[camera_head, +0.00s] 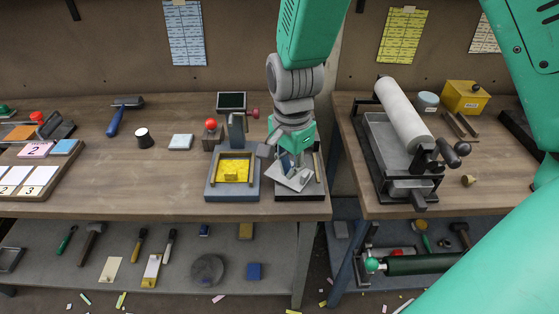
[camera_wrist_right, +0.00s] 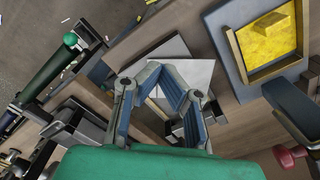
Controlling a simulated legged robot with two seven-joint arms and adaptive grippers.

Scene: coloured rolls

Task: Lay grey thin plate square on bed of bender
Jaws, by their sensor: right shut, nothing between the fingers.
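A light grey thin plate (camera_head: 294,182) lies skewed over the dark-framed tool, apparently the bender (camera_head: 317,187), at the front right of the left bench. The plate also shows in the wrist view (camera_wrist_right: 203,72), behind my fingers. My right gripper (camera_head: 289,163) points down just above the plate, with its fingers shut and nothing between them. Its fingertips also show in the wrist view (camera_wrist_right: 163,70). The gripper hides part of the plate and of the bender's bed, and I cannot tell whether the fingertips touch the plate. My left gripper is not in view.
A blue-grey tray with a yellow block (camera_head: 232,172) stands directly left of the bender. A red-knobbed block (camera_head: 211,134) and a small screen (camera_head: 231,102) stand behind. A gap separates this bench from the right one, which bears a large roller machine (camera_head: 402,115).

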